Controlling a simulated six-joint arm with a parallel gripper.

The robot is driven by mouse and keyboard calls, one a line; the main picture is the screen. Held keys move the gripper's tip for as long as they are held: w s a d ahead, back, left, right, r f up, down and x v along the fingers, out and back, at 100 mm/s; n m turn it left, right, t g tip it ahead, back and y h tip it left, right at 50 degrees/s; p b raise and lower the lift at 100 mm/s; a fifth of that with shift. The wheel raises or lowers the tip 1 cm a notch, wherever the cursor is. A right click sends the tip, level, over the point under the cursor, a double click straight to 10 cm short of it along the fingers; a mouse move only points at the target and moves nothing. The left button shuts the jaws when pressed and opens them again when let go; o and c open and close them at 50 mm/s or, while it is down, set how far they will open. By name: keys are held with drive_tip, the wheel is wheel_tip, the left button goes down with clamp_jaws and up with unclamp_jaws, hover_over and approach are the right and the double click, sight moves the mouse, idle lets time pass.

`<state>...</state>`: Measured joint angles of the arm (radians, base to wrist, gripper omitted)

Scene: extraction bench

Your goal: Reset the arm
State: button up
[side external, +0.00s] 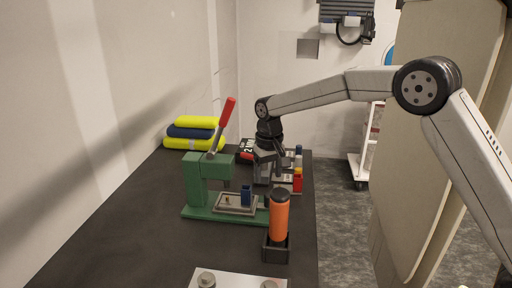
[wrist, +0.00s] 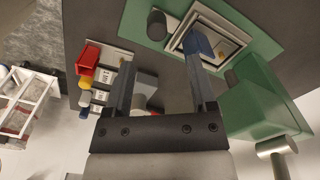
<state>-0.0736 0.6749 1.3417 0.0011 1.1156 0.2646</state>
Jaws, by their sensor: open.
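My gripper (side external: 267,168) hangs pointing down above the far right part of the dark bench, just right of the green press. In the wrist view my gripper (wrist: 160,65) is open, with its two fingers apart and nothing clearly held between them. My arm reaches in from the right, bent at the elbow. The green press (side external: 195,185) has a raised red lever (side external: 226,112). It also shows at the right of the wrist view (wrist: 262,100).
An orange bottle (side external: 279,218) stands in a black holder (side external: 276,252) near the bench's right edge. Yellow and navy rolls (side external: 194,132) lie at the back. A red item (side external: 298,180) stands beside my gripper. The bench's front left (side external: 110,225) is clear.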

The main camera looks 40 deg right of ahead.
drive_tip(key=s+d+f+n+t, duration=0.1)
drive_tip(key=s+d+f, duration=0.1)
drive_tip(key=s, duration=1.1)
drive_tip(key=s+d+f+n+t, duration=0.1)
drive_tip(key=s+d+f, duration=0.1)
drive_tip(key=s, duration=1.1)
drive_tip(key=shift+f+t, duration=0.3)
drive_tip(key=shift+f, duration=0.55)
